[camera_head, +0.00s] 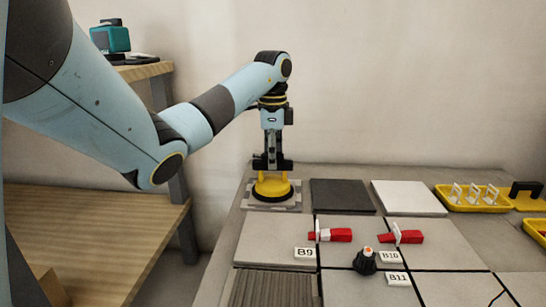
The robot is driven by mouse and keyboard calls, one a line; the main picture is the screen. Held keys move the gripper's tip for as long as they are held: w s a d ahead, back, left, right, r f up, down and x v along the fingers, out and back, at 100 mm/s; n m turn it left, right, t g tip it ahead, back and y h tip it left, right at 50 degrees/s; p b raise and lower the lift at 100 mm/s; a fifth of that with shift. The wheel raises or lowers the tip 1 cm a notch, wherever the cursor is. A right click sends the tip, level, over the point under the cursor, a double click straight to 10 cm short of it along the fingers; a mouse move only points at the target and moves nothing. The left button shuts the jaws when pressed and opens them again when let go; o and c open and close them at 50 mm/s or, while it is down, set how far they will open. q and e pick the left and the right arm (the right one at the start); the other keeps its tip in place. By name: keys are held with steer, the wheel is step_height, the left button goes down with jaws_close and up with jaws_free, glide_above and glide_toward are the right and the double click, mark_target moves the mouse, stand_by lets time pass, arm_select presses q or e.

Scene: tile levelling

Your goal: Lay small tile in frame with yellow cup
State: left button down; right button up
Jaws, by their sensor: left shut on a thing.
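My left gripper (272,170) points straight down at the back left of the tiled surface and is shut on the yellow cup (272,187). The cup has a dark rim underneath and stands upright. Below it is a pale grey square piece (291,201) with an uneven outline, at the back left corner. The cup covers its middle, so I cannot tell tile from frame there, or whether the cup touches it. My right gripper is not in view.
A dark tile (342,196) and a white tile (408,197) lie to the right. A yellow tray (473,206) holds white clips. Red wedges (340,235) (408,238), a dark knob (365,262) and labels such as B9 (304,253) are in front. A wooden shelf (100,220) stands left.

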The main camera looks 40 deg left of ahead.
arm_select(q)
steer(key=shift+f, duration=0.1)
stand_by(0.6)
steer(key=c, duration=1.1)
jaws_free()
steer(key=shift+o, duration=0.2)
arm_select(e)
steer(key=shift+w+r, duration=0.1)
